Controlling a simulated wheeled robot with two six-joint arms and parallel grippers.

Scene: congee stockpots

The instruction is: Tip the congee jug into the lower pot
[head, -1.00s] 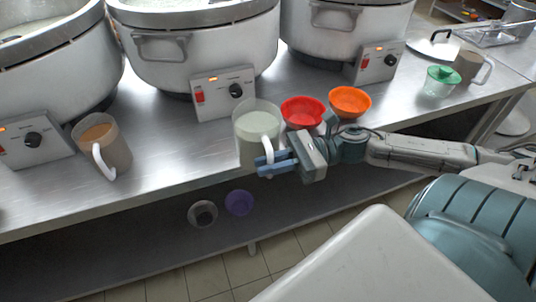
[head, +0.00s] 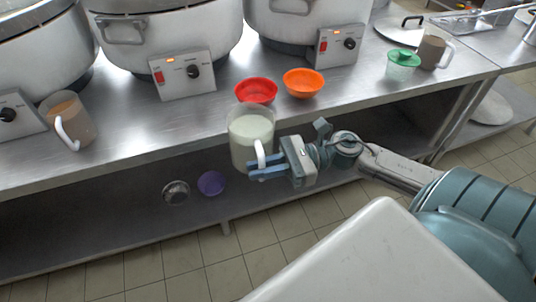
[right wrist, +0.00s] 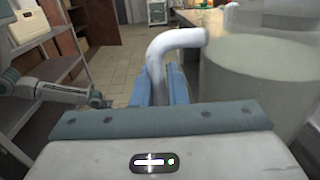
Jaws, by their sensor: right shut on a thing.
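The congee jug (head: 250,140) is a clear jug of pale whitish liquid with a white handle. It is upright in front of the bench's front edge. My right gripper (head: 252,169) is shut on its handle; the handle also shows between the blue fingers in the right wrist view (right wrist: 180,40). Large steel pots stand along the bench: left (head: 35,58), middle (head: 175,40) and right (head: 300,22). I cannot tell which is the lower one. An arm, apparently my left, shows in the right wrist view with its gripper (right wrist: 97,99) too small to read.
A red bowl (head: 256,92) and an orange bowl (head: 303,84) sit on the bench behind the jug. Another jug (head: 80,122) with brownish contents stands at left. A green-topped cup (head: 402,66) and brown jug (head: 431,53) stand at right. Bowls lie on the lower shelf.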

